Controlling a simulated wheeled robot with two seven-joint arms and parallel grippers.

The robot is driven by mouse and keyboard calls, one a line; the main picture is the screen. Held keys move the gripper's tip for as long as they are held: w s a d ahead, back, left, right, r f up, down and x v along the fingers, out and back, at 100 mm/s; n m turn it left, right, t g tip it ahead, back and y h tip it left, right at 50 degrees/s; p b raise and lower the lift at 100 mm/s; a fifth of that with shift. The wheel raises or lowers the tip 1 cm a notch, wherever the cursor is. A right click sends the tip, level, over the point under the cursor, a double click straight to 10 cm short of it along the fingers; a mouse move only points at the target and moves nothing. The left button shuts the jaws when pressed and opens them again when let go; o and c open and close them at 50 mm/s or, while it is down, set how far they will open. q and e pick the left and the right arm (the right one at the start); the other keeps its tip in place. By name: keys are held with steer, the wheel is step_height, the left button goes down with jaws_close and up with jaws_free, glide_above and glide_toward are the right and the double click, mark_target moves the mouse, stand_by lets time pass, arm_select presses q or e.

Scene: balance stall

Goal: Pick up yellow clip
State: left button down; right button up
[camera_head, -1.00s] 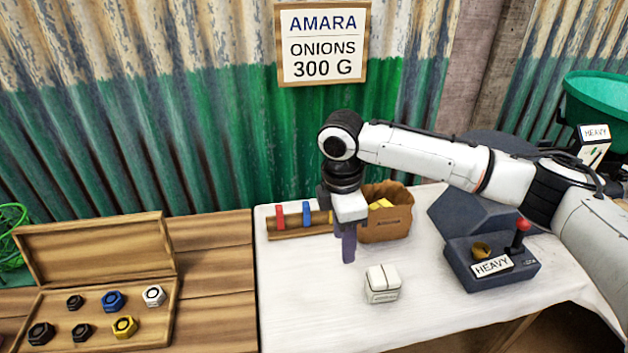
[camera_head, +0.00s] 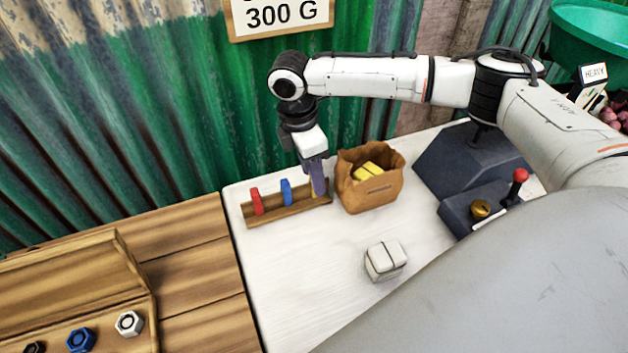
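A wooden rack (camera_head: 270,218) on the white-topped table holds a red clip (camera_head: 256,202) and a blue clip (camera_head: 286,192) upright. My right gripper (camera_head: 319,184) points down at the rack's right end, to the right of the blue clip. Its dark purple fingers cover that spot, and no yellow clip can be made out there. I cannot tell whether the fingers are open or shut on something. Yellow pieces (camera_head: 367,172) show inside the brown paper bag (camera_head: 368,197), just right of the gripper; I cannot tell what they are. My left gripper is out of view.
A white block-like parcel (camera_head: 385,260) stands on the table in front of the bag. A dark scale unit with a red-knobbed lever (camera_head: 520,176) is at right. A wooden case with hex nuts (camera_head: 80,340) is at lower left. The table's left-front area is clear.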

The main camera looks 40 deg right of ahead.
steer(key=shift+d+f, duration=0.15)
steer(key=shift+f, duration=0.6)
steer(key=shift+d+f, duration=0.1)
steer(key=shift+f, duration=0.65)
jaws_close()
